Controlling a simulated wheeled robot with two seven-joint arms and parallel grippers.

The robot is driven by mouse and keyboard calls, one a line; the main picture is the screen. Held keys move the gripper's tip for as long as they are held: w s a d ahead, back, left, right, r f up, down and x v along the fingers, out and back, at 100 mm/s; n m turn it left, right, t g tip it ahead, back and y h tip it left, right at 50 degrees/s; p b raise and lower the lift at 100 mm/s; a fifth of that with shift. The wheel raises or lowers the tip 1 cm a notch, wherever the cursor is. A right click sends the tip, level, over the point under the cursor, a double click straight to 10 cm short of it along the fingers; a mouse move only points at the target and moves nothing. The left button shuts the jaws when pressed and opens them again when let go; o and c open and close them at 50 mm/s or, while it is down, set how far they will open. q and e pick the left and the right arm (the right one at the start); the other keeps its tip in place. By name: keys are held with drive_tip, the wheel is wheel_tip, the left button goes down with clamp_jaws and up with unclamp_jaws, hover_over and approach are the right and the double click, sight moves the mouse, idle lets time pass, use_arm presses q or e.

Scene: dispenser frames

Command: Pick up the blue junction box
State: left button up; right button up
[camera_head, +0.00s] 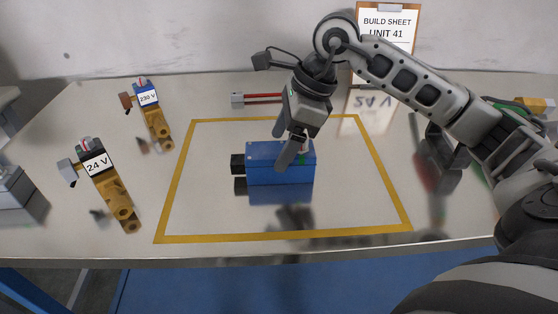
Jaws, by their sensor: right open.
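The blue junction box (265,170) sits on the table inside the yellow outlined square, with a black block on its left end. My right gripper (289,163) comes down from above with its jaws open, and a finger crosses in front of the box's upper right part. Part of the box's top and right side is hidden behind the gripper. I cannot tell whether the fingers touch the box. My left gripper is not in view.
A yellow dispenser labelled 24 V (112,191) and one labelled 230 V (154,116) stand left of the outline (182,158). A red-handled tool (264,98) lies behind the box. A build sheet (388,28) stands at the back. Free table surrounds the box.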

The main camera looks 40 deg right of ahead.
sight(278, 149)
drive_tip(key=x, duration=0.3)
drive_tip(key=shift+f, duration=0.1)
drive_tip(key=c, duration=1.3)
